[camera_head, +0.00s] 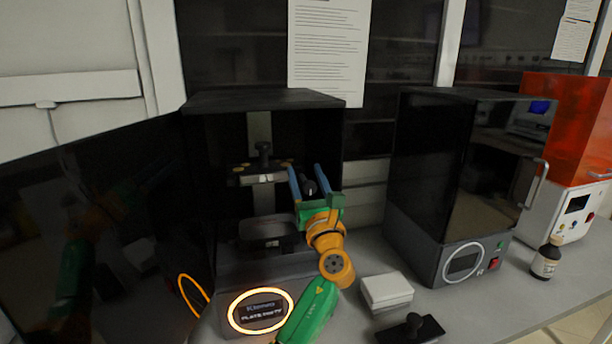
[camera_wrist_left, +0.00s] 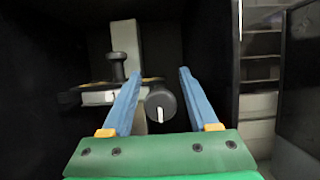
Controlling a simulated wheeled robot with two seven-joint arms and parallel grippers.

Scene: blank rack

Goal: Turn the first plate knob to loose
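A dark round plate knob (camera_wrist_left: 161,103) with a white mark on its face shows in the left wrist view, beneath a metal bracket arm in the open black machine. The white mark stands nearly upright. In the head view the knob (camera_head: 309,187) shows between the fingers. My left gripper (camera_head: 305,168) is open, with its blue fingers on either side of the knob. In the wrist view a gap shows between each fingertip and the knob, and my left gripper (camera_wrist_left: 156,73) appears not to touch it. My right gripper is not in view.
The machine (camera_head: 265,100) has dark side walls around my left gripper. A second black knob (camera_head: 263,150) stands on top of the bracket, and a tray (camera_head: 267,228) lies below. A closed black machine (camera_head: 450,165), white box (camera_head: 386,291), black tool (camera_head: 412,327) and bottle (camera_head: 546,258) are to the right.

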